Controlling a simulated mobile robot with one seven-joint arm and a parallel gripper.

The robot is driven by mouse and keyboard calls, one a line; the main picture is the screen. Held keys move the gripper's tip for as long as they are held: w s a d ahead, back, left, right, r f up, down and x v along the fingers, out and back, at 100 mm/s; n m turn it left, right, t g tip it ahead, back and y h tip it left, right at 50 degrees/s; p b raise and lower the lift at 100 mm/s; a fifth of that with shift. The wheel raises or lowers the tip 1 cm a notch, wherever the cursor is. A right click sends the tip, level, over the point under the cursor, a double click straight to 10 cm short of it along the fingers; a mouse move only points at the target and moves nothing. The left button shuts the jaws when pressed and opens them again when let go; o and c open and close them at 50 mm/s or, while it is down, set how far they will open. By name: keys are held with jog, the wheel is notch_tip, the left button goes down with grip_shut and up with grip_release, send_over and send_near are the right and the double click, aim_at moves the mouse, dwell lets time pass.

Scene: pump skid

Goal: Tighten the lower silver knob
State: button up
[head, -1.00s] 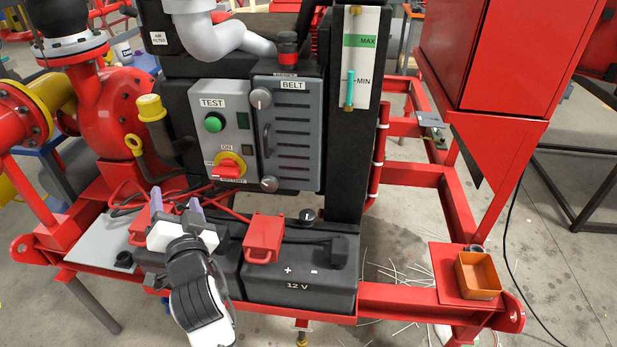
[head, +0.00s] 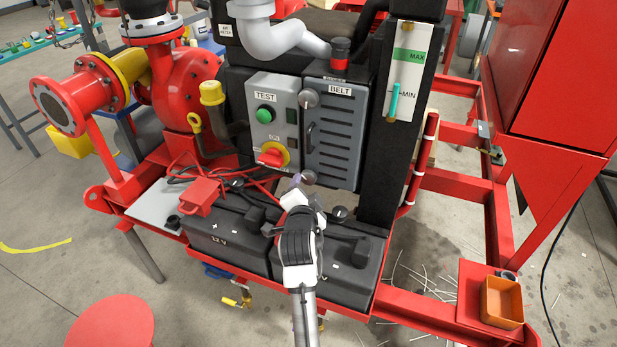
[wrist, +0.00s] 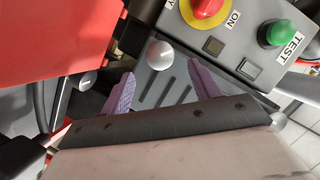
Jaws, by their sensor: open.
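The lower silver knob (head: 308,177) sits at the bottom left corner of the grey BELT panel (head: 340,128), partly covered by my gripper in the head view. In the wrist view, the silver knob (wrist: 159,54) shows as a round face just beyond and between the two purple fingers. My gripper (head: 299,183) is close in front of the panel's lower edge. In the wrist view my gripper (wrist: 165,80) is open, with a finger on either side of the knob's line and visible space between. Contact with the knob is not visible.
The upper silver knob (head: 308,98) is at the panel's top left. Beside the panel are a red-and-yellow switch (head: 273,155) and a green TEST button (head: 264,115). Black batteries (head: 222,240) and a red terminal cover (head: 201,194) lie below. An orange bin (head: 501,303) stands far right.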

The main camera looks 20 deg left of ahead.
aim_at(308, 179)
jog(key=shift+p+x, duration=0.6)
jog(key=shift+x, duration=2.1)
jog(key=shift+c, duration=0.2)
jog(key=c, duration=0.9)
